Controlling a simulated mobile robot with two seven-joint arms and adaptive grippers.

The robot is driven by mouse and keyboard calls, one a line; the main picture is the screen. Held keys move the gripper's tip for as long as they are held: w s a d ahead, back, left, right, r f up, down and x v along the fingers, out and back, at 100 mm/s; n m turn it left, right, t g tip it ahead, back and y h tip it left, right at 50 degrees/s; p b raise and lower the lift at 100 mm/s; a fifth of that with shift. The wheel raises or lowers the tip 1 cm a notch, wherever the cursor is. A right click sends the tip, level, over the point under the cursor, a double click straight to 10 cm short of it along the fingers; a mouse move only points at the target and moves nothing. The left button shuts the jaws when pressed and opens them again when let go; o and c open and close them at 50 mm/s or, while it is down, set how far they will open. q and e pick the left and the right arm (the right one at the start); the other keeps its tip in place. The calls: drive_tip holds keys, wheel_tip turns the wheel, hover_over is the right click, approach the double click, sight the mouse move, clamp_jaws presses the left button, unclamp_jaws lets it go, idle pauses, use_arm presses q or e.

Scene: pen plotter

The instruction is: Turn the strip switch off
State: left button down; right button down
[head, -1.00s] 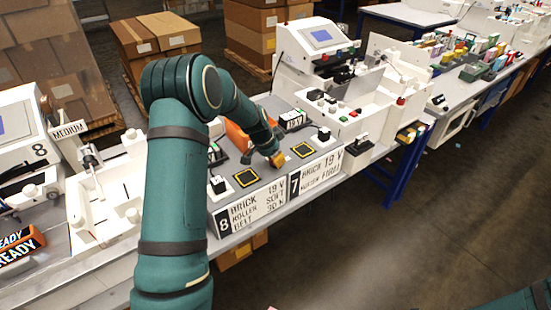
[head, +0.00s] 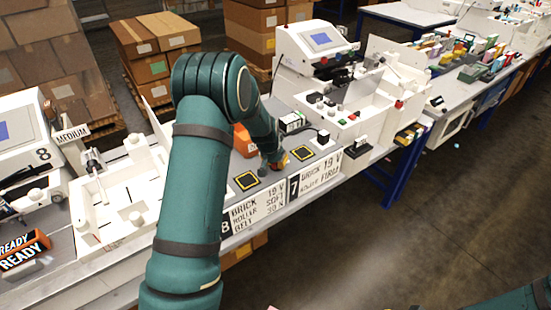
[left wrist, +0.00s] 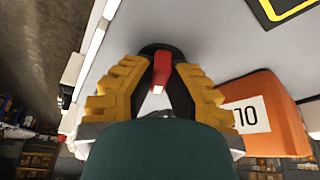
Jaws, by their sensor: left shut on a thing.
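My left gripper (left wrist: 158,85) has yellow fingers with dark inner pads, closed around a small red piece (left wrist: 161,70) with a pale end. The red piece looks like a switch, but the fingers hide most of its surroundings. In the head view my left gripper (head: 279,161) is low over the grey bench between two yellow-edged black squares, and a spot of red shows beside it. My right gripper is out of view; only part of that arm shows at the bottom right.
An orange block marked 10 (left wrist: 268,115) stands close beside the gripper; it also shows in the head view (head: 243,141). Signs numbered 8 (head: 258,208) and 7 (head: 317,174) line the bench front. White machines stand on both sides. Open floor lies at right.

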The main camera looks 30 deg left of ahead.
use_arm(q)
drive_tip(key=n+p, duration=0.1)
drive_tip(key=n, duration=0.1)
drive_tip(key=n+y+p, duration=0.1)
drive_tip(key=shift+d+r+n+g+y+p, duration=0.1)
drive_tip(key=shift+d+n+g+y+p, duration=0.1)
drive_tip(key=shift+n+g+y+p, duration=0.15)
drive_tip(key=n+p, duration=0.2)
drive_tip(key=shift+n+g+y, duration=0.25)
drive_tip(key=shift+n+y, duration=0.1)
drive_tip(key=n+p, duration=0.1)
drive_tip(key=n, duration=0.1)
drive_tip(key=shift+n+g+y, duration=0.3)
drive_tip(key=shift+y, duration=0.1)
drive_tip(key=shift+w+f+n+g+p, duration=0.15)
drive_tip(key=shift+n+g+p, duration=0.3)
drive_tip(key=shift+n, duration=1.15)
drive_tip(key=shift+y, duration=0.3)
drive_tip(key=shift+f, duration=0.1)
drive_tip(key=c, duration=1)
unclamp_jaws()
drive_tip(key=shift+o, duration=0.2)
